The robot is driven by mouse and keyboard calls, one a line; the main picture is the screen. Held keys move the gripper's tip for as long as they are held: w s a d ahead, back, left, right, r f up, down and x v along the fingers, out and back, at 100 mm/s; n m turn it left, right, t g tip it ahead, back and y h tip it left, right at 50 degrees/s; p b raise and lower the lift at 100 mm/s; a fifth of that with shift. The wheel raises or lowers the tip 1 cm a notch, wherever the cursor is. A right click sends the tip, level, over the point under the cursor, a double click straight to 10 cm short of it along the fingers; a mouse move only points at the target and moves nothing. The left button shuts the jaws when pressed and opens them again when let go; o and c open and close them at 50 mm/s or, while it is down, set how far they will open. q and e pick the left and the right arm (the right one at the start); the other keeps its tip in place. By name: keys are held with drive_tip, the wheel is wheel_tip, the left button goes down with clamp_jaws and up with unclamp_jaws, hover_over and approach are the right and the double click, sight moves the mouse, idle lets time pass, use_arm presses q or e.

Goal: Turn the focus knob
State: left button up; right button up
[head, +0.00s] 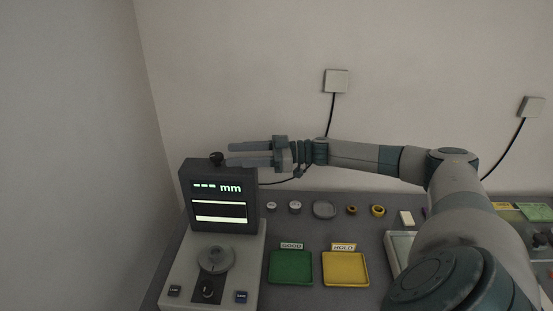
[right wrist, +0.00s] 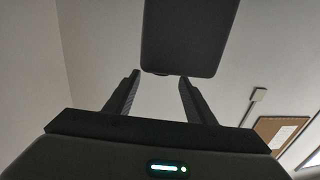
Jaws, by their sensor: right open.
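A measuring device has a dark display housing (head: 218,202) reading "--- mm". A small black knob (head: 216,158) stands on top of the housing, and another dark knob (head: 208,291) sits low on its pale base (head: 245,265). I cannot tell from labels which is the focus knob. My right gripper (head: 230,153) is open and points left just above the housing, its fingertips close to the right side of the top knob. Contact cannot be told. In the right wrist view the open fingers (right wrist: 158,88) lie below a large dark block (right wrist: 190,38). My left gripper is not in view.
A round grey stage (head: 215,260) is on the device base. A green tray (head: 291,267) marked GOOD and a yellow tray (head: 346,268) marked HOLD stand to the right. Several small round samples (head: 295,206) lie behind them. A wall outlet (head: 336,81) has a hanging cable.

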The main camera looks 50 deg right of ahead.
drive_tip(key=b+v, duration=0.4)
drive_tip(key=v, duration=0.7)
drive_tip(key=shift+a, duration=0.1)
drive_tip(key=shift+c, duration=0.3)
idle(1.1)
drive_tip(key=s+a+m+t+h+p, duration=0.4)
drive_tip(key=a+h+p, duration=0.1)
drive_tip(key=p, duration=0.2)
drive_tip(key=shift+h, duration=0.3)
idle(0.6)
drive_tip(key=shift+a+f, duration=0.1)
drive_tip(key=shift+a, duration=0.05)
idle(0.3)
